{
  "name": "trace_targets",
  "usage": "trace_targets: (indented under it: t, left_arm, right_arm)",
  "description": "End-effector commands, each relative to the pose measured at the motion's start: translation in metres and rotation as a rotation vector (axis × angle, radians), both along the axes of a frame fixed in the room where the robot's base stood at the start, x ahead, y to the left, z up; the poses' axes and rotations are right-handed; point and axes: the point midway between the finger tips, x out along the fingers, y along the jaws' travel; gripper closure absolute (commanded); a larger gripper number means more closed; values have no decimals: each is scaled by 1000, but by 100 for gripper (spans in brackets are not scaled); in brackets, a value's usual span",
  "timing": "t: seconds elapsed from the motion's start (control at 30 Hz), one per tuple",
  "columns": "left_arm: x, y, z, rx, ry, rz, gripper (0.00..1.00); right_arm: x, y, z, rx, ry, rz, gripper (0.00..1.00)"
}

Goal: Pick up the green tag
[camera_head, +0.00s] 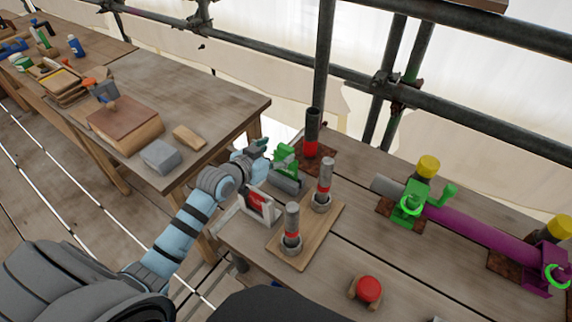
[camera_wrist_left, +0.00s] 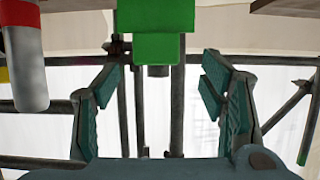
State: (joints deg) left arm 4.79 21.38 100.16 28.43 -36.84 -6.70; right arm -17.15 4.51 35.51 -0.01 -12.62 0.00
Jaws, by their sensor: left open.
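A green stepped piece (camera_head: 286,158), which looks like the green tag, stands at the back left of the near table, beside a dark grey cylinder (camera_head: 287,182). In the left wrist view the green piece (camera_wrist_left: 155,30) is at the top centre, beyond the fingertips and roughly midway between them. My left gripper (camera_head: 263,146) is just left of the green piece in the head view. In the wrist view its two teal fingers (camera_wrist_left: 160,88) are spread with nothing between them. No contact shows. My right gripper is not in view.
Two grey rods with red bands (camera_head: 325,178) (camera_head: 292,222) stand on a wooden board. A red-and-white holder (camera_head: 259,203) is left of them. A dark post (camera_head: 312,130) stands behind. A green clamp (camera_head: 412,203) and purple tube (camera_head: 480,232) lie right. A red button (camera_head: 368,289) is in front.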

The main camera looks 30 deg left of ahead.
Motion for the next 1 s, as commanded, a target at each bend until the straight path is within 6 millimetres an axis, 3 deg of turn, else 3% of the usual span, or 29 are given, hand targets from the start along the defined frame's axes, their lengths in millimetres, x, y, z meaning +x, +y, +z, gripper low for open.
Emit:
trace_targets:
  t: [0.27, 0.5, 0.8, 1.0]
  left_arm:
    - [43, -12, -17, -1, 1, 2, 35]
    - [47, -13, -18, 0, 2, 0, 35]
    - [46, -13, -18, 2, 2, 1, 83]
    - [46, -13, -18, 2, 2, 1, 83]
  right_arm:
    - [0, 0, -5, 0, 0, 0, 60]
    - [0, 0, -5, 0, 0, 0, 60]
    - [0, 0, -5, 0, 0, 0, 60]
    - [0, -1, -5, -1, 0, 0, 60]
